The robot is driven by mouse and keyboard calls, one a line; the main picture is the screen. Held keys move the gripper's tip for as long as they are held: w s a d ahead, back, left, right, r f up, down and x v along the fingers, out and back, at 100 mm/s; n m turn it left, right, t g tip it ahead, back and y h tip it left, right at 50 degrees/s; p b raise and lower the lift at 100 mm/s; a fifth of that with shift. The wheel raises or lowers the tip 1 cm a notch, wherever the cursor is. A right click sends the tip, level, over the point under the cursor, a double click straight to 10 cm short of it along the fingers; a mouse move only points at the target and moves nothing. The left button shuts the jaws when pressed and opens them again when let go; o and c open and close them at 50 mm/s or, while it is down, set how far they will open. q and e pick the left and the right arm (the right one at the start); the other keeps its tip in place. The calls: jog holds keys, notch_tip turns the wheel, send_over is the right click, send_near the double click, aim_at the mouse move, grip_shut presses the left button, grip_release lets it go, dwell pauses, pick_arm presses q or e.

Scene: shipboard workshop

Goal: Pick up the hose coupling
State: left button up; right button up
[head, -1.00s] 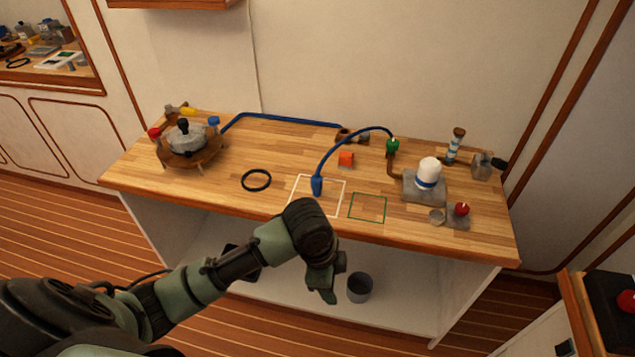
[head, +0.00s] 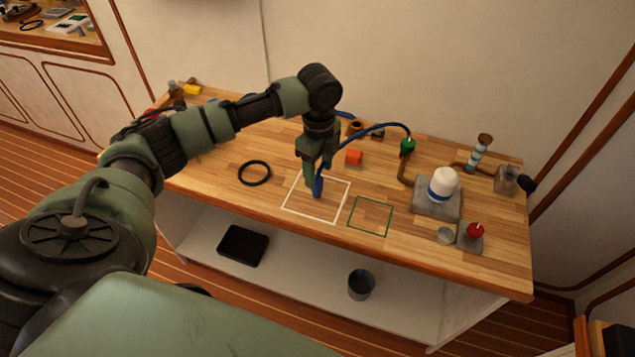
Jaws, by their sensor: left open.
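The blue hose coupling (head: 318,187) stands roughly upright on the workbench, inside the white outlined square (head: 337,211). Its blue hose (head: 390,126) arcs up and right to a green fitting (head: 408,147). My left gripper (head: 313,183) points down over the coupling with its fingers open. One finger is close along the coupling's left side and covers part of it. I cannot tell whether they touch. My right gripper is out of view.
A green outlined square (head: 370,216) is bare. A white-topped device (head: 443,184) and a red-knobbed part (head: 475,231) stand right. A grey bin (head: 361,284) is on the lower shelf.

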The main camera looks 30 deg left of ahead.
aim_at(317, 178)
pick_arm(q)
jog(key=f, duration=0.3)
jog(key=shift+s+a+p, duration=0.1)
jog(key=shift+a+p, duration=0.1)
jog(key=shift+p, duration=0.1)
jog(key=shift+f, duration=0.75)
grip_shut()
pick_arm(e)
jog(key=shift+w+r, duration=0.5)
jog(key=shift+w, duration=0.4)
pick_arm(q)
jog(key=shift+r, duration=0.1)
